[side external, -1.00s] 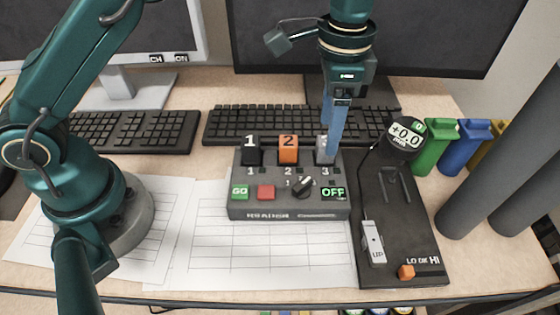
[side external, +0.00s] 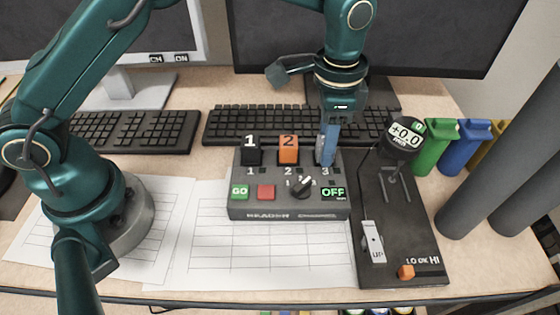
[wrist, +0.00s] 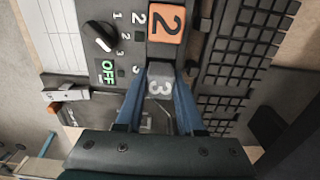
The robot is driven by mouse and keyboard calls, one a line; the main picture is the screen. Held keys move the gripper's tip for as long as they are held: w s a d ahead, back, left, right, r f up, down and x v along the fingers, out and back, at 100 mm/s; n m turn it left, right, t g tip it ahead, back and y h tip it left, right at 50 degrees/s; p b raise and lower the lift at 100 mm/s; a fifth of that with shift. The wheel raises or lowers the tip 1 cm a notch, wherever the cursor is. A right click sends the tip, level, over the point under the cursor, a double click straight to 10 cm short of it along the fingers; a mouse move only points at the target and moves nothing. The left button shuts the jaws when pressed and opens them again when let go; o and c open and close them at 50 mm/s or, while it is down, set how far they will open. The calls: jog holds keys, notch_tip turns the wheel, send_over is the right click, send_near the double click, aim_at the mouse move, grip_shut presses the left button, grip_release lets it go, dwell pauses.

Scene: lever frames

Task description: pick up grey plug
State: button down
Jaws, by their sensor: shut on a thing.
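The grey plug (wrist: 160,80), marked 3, sits in the third slot of the dark reader box (side external: 290,208). In the wrist view it lies between the two blue fingers of my gripper (wrist: 160,92). In the side view my gripper (side external: 327,155) points down over slot 3, and its fingers hide most of the plug. The gripper is shut on the grey plug. The orange plug (side external: 288,150), marked 2, stands in slot 2. The black plug (side external: 251,150), marked 1, stands in slot 1.
A black panel (side external: 405,235) with a white switch (side external: 372,242), an orange knob (side external: 406,271) and a round gauge (side external: 404,137) lies right of the box. A keyboard (side external: 270,122) lies behind. Green (side external: 434,146) and blue (side external: 466,148) containers stand at the right.

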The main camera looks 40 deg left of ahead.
jog(key=shift+r, duration=0.15)
jog(key=shift+r, duration=0.55)
jog(key=r, duration=0.3)
jog(key=shift+a, duration=0.2)
jog(key=a+r, duration=0.9)
jog(key=a, duration=0.2)
jog(key=shift+s+r, duration=0.25)
jog(key=shift+r, duration=0.05)
jog(key=shift+a, duration=0.1)
